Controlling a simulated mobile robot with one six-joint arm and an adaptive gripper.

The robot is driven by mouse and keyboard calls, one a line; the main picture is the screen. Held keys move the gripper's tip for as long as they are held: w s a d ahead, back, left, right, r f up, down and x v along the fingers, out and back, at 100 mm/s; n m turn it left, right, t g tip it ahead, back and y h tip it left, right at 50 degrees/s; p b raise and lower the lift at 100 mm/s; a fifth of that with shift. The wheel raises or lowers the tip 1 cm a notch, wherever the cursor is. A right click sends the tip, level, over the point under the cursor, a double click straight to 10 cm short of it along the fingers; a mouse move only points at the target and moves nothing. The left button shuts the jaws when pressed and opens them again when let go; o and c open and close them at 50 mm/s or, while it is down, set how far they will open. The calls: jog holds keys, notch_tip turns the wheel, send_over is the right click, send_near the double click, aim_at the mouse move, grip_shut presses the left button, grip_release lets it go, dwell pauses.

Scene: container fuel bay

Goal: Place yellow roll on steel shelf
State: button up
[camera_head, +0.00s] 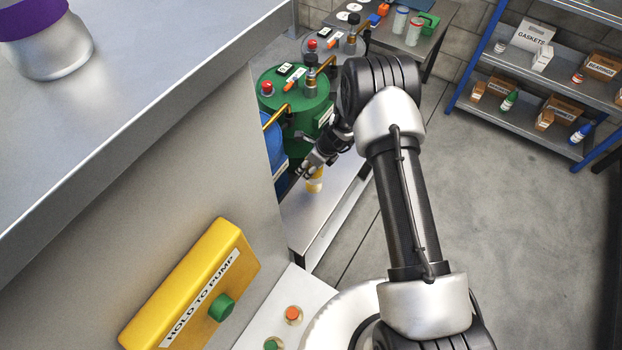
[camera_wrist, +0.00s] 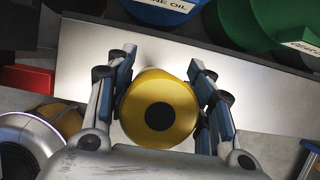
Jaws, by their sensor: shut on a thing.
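The yellow roll (camera_wrist: 159,90) is between the two fingers of my gripper (camera_wrist: 160,85) in the wrist view, its dark round core facing the camera. Both blue finger pads lie against its sides, so my gripper is shut on it. In the head view the yellow roll (camera_head: 315,182) shows below my gripper (camera_head: 312,172), over a metal bench (camera_head: 335,205) in front of the drums. I cannot tell whether the roll touches the bench. A steel shelf (camera_head: 550,70) with blue posts stands at the far right, holding boxes and small bottles on its tiers.
A green drum (camera_head: 296,95) and a blue drum (camera_head: 274,140) stand close by my gripper. A grey table (camera_head: 440,25) at the back holds jars and a green crate. A yellow pump box (camera_head: 190,285) is at the front left. The floor (camera_head: 470,180) before the shelf is clear.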

jog(key=shift+f+b, duration=1.1)
jog(key=shift+f, duration=2.45)
jog(key=o, duration=1.3)
